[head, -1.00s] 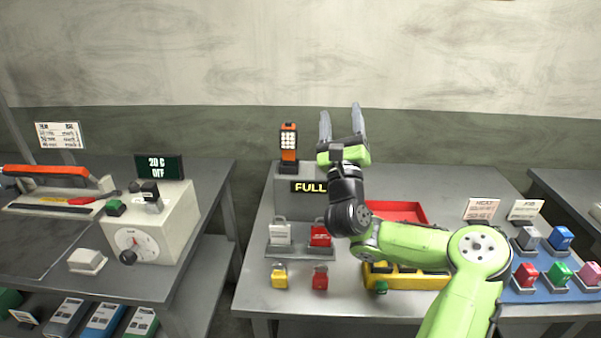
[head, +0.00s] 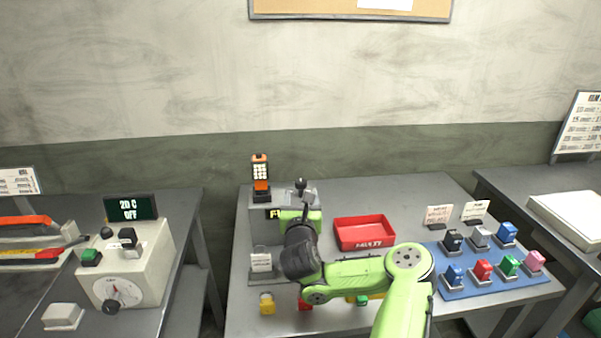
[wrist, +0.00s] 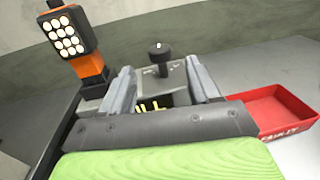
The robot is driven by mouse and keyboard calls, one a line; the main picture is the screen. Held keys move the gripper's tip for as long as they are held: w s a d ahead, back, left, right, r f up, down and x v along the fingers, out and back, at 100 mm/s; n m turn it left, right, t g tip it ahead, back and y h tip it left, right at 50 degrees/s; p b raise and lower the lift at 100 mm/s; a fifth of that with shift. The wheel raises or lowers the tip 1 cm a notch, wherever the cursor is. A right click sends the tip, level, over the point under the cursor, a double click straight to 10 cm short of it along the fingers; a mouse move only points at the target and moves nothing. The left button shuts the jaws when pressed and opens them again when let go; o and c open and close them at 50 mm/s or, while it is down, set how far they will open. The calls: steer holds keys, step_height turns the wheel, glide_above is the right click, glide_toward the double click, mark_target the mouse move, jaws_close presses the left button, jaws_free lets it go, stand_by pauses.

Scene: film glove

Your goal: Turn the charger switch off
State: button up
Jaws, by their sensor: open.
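The charger (head: 257,228) is a grey box on the middle table with a "FULL" display, mostly hidden by my arm in the head view. An orange lamp (head: 261,176) with lit white cells stands in its top left; it also shows in the wrist view (wrist: 80,45). The charger switch (head: 300,188) is a lever with a black knob on a grey plate on top of the charger. In the wrist view the knob (wrist: 160,52) stands beyond and between my fingertips. My gripper (wrist: 160,80) is open and empty, pointing at the switch, with no contact visible.
A red tray (head: 365,233) stands right of the charger. A blue mat (head: 455,293) holds several coloured blocks at the right. Small yellow and red items sit at the front. A beige box with a dial (head: 127,275) is on the left table.

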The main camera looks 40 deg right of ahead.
mark_target(301, 186)
steer(key=w+d+p, duration=0.1)
steer(key=p, duration=0.2)
steer(key=w+d+p, duration=0.1)
steer(key=p, duration=0.2)
steer(key=shift+r+p, duration=0.3)
steer(key=shift+r, duration=0.1)
steer(key=w+p, duration=0.1)
steer(key=p, duration=0.4)
steer(key=shift+d, duration=0.3)
steer(key=w+p, duration=0.1)
steer(key=p, duration=0.2)
steer(key=shift+d, duration=0.4)
steer(key=shift+w+d+p, duration=0.25)
steer(key=shift+p, duration=0.15)
steer(key=shift+w+d+f+p, duration=0.2)
steer(key=shift+w+f+p, duration=0.05)
steer(key=shift+f+p, duration=0.15)
